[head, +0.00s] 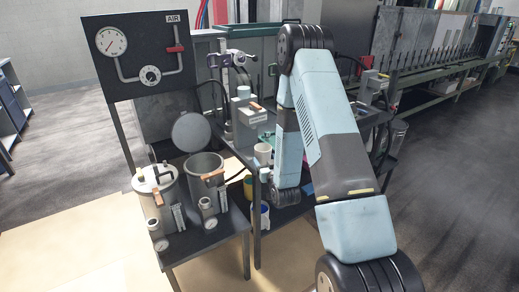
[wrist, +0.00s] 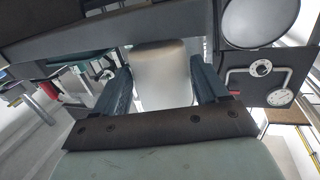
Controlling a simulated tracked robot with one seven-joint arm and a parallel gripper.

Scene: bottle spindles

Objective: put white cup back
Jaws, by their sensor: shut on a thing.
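The white cup (wrist: 160,80) is between the two dark fingers of my gripper (wrist: 159,70) in the wrist view. The fingers are shut on its sides, and its lower part in the picture is partly hidden by the gripper's brown plate. In the head view my arm hides most of the gripper. A small pale cylinder (head: 263,152) shows just left of my arm's end there. I cannot tell whether it is the held cup.
Two metal pots (head: 205,178) stand on a dark table at left, one with its round lid (head: 191,132) raised. A black gauge panel (head: 140,52) rises behind them. A grey machine (head: 244,115) stands behind my arm's end. A long spindle line (head: 440,62) runs at right.

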